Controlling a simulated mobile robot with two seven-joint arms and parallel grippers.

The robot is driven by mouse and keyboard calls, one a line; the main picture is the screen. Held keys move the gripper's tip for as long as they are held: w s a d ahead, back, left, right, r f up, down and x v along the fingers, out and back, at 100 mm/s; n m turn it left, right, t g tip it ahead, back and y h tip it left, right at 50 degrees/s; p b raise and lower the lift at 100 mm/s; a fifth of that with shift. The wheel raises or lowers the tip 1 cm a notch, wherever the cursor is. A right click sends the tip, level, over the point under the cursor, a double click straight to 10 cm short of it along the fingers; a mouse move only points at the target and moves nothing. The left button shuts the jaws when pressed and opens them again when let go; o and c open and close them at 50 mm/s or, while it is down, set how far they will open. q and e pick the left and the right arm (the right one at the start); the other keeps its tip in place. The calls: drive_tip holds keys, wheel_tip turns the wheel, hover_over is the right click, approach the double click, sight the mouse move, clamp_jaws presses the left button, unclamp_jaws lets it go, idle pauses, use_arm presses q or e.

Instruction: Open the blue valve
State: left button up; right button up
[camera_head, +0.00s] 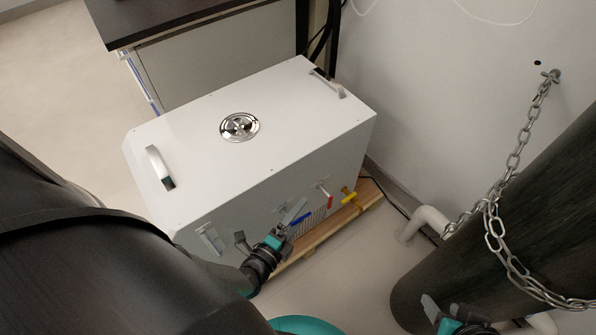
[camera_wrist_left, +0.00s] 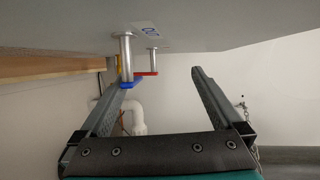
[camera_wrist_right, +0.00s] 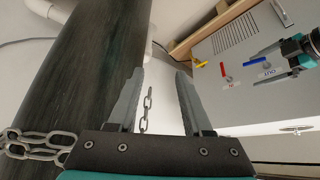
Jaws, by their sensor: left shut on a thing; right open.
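The blue valve (camera_head: 301,218) is on the front face of the white distiller (camera_head: 255,180). My left gripper (camera_head: 288,217) is at this valve, and its fingers (camera_wrist_left: 155,70) are spread. In the left wrist view, the blue handle (camera_wrist_left: 130,84) on its metal stem lies at the inner side of the left finger. Contact with the other finger is not visible. The right wrist view shows the blue handle (camera_wrist_right: 258,77) at a slant beside my left gripper. My right gripper (camera_head: 440,312) is open and empty near the dark cylinder; its fingers (camera_wrist_right: 160,75) are apart.
A red valve (camera_head: 329,202) and a yellow valve (camera_head: 349,196) are to the right of the blue one. The distiller stands on a wooden pallet (camera_head: 325,232). A dark cylinder (camera_head: 480,220) with a chain (camera_head: 514,160) and a white pipe (camera_head: 425,220) are at the right.

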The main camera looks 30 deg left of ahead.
use_arm(q)
drive_tip(key=r, duration=0.2)
drive_tip(key=r+t, duration=0.1)
drive_tip(key=r, duration=0.1)
drive_tip(key=w+r+t+p, duration=0.1)
drive_tip(key=r, duration=0.1)
drive_tip(key=shift+a, duration=0.1)
drive_tip(key=r+p, duration=0.3)
drive_tip(key=r, duration=0.1)
drive_tip(key=shift+s+r, duration=0.1)
drive_tip(key=shift+s, duration=0.1)
drive_tip(key=shift+c, duration=0.7)
wheel_tip(320, 180, up, 4)
drive_tip(key=p, duration=0.4)
hover_over(299, 220)
drive_tip(key=shift+a+r+p, duration=0.15)
drive_tip(key=shift+r+p, duration=0.35)
drive_tip(key=shift+r, duration=0.85)
use_arm(e)
drive_tip(key=s+d+f+g, duration=0.2)
drive_tip(key=s+f, duration=0.2)
drive_tip(key=f, duration=0.4)
drive_tip(key=s+d+f+g+h, duration=0.1)
drive_tip(key=s+d+f, duration=0.1)
drive_tip(key=f, duration=0.6)
drive_tip(key=shift+s+d+f+g, duration=0.2)
drive_tip(key=shift+s+g, duration=0.2)
drive_tip(key=shift+s, duration=0.45)
use_arm(q)
drive_tip(key=shift+n+y, duration=0.3)
